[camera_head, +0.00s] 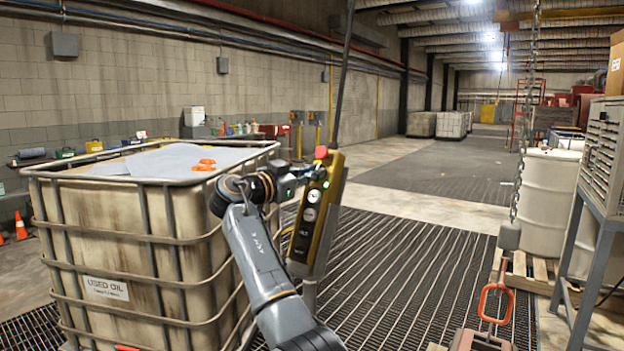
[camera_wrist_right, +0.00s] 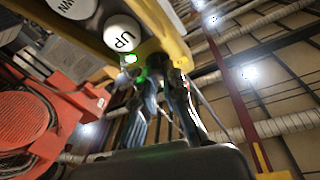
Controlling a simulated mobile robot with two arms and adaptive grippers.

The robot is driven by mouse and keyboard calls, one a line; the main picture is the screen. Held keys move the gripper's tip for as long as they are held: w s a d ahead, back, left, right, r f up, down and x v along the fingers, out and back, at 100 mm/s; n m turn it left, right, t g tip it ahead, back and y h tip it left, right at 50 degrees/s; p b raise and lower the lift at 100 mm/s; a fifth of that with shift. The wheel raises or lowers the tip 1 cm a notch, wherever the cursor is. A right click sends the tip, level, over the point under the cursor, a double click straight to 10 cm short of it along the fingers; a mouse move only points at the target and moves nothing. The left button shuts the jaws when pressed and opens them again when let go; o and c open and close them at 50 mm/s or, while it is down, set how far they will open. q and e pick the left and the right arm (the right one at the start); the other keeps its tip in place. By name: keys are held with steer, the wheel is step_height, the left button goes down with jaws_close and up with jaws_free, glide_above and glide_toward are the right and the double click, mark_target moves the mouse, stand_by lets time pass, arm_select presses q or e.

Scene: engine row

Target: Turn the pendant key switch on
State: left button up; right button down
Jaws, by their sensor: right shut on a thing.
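The yellow pendant (camera_head: 318,221) hangs on a dark cable at centre, slightly tilted, with white buttons on its dark face and a red knob (camera_head: 321,152) at its top. My right gripper (camera_head: 309,174) reaches its upper part from the left. In the right wrist view, the pendant's yellow edge (camera_wrist_right: 160,30) and its "UP" button (camera_wrist_right: 122,33) show beside my right gripper (camera_wrist_right: 160,75). Its fingers are shut at the pendant, on the key of the key switch; the key itself is hidden between them. Green light shows beside the fingertips. My left gripper is out of view.
A caged used-oil tank (camera_head: 150,230) stands close on the left, with a grey sheet and orange pieces on top. A chain with an orange hook (camera_head: 496,303) hangs at right. White drums (camera_head: 548,205) and a grey cabinet stand farther right. Grated floor lies behind the pendant.

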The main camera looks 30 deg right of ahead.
steer(key=shift+w+r+m+g+p, duration=0.1)
steer(key=shift+m+g+p, duration=0.6)
steer(key=shift+m, duration=1.2)
steer(key=c, duration=1.4)
jaws_free()
steer(key=shift+d, duration=0.15)
steer(key=shift+c, duration=0.2)
steer(key=shift+a, duration=0.25)
steer(key=s+a, duration=0.1)
steer(key=a, duration=1)
steer(key=shift+s+a, duration=0.2)
steer(key=shift+s, duration=0.1)
